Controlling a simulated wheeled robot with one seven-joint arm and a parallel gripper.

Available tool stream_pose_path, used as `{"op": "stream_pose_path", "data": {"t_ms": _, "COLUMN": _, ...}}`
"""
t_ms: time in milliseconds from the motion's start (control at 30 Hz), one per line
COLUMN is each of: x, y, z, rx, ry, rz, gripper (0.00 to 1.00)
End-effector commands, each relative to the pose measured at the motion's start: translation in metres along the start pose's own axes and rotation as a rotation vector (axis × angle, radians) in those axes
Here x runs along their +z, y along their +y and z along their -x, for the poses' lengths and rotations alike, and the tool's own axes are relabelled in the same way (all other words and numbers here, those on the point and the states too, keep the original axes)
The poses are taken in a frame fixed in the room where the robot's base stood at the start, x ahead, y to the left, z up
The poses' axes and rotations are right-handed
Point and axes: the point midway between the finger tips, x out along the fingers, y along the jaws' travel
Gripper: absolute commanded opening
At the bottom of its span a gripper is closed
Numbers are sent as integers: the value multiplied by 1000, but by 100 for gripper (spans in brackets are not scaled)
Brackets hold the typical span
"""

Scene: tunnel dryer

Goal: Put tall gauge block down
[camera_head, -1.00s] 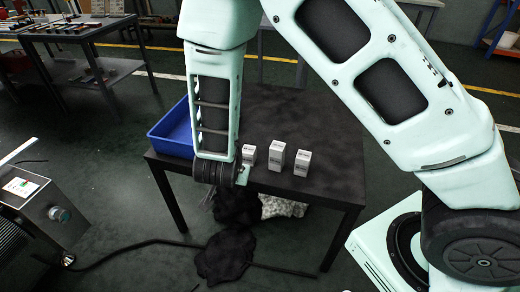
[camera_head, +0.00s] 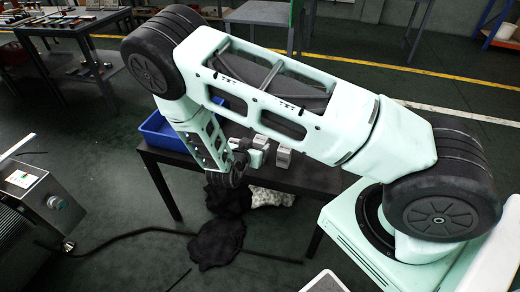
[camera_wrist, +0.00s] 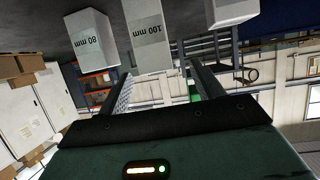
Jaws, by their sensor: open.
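Three pale grey gauge blocks stand apart at the table's front edge. In the wrist view the block marked 80 mm (camera_wrist: 90,40) is at left, the block marked 100 mm (camera_wrist: 146,35) is in the middle, and a third block (camera_wrist: 232,10) is cut off at the top right, its label unseen. My gripper (camera_wrist: 160,75) is open, with nothing between its fingers; the middle block shows beyond the fingertips. In the head view my gripper (camera_head: 240,158) is at the left of the blocks; the right block (camera_head: 283,157) shows clearly, the others are partly hidden by my arm.
The blocks stand on a dark table (camera_head: 312,178), with a blue bin (camera_head: 160,132) at its left end. Dark cloth (camera_head: 216,243) and a hose lie on the floor.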

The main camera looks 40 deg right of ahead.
Motion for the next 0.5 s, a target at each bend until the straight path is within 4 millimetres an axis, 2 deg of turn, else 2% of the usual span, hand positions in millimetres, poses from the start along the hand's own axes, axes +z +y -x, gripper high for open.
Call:
{"op": "stream_pose_path", "data": {"t_ms": 100, "x": 0, "y": 0, "z": -14, "rx": 1, "ry": 0, "rz": 0, "gripper": 66}}
{"op": "stream_pose_path", "data": {"t_ms": 367, "x": 0, "y": 2, "z": -28, "rx": 1, "ry": -1, "rz": 1, "gripper": 66}}
{"op": "stream_pose_path", "data": {"t_ms": 500, "x": 1, "y": 6, "z": -48, "rx": 2, "ry": 1, "rz": 1, "gripper": 66}}
